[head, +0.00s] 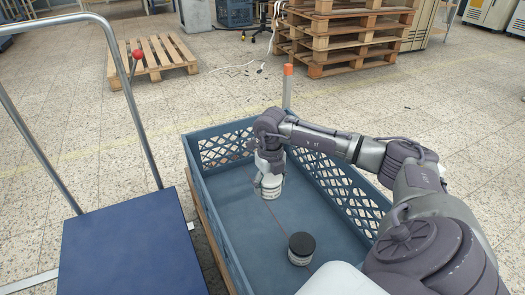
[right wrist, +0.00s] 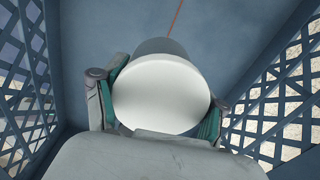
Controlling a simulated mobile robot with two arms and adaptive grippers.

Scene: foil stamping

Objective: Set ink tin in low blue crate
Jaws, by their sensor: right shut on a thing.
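My right gripper (head: 267,176) points down inside the outline of the low blue crate (head: 223,246). It is shut on a white round tin (head: 270,189), which I take to be the ink tin. In the right wrist view, the tin's white round end (right wrist: 160,93) faces the camera between the two teal-padded fingers, and its grey side shows behind. I cannot tell whether it touches the crate floor. A second tin with a black lid (head: 301,243) stands upright on the crate floor, apart from the gripper. My left gripper is not in view.
The crate has lattice walls and a mostly bare floor with a thin reddish line. A blue platform cart (head: 130,250) with a metal handle stands at its left. Pallets (head: 152,58) and stacked pallets (head: 340,35) stand farther back on the tiled floor.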

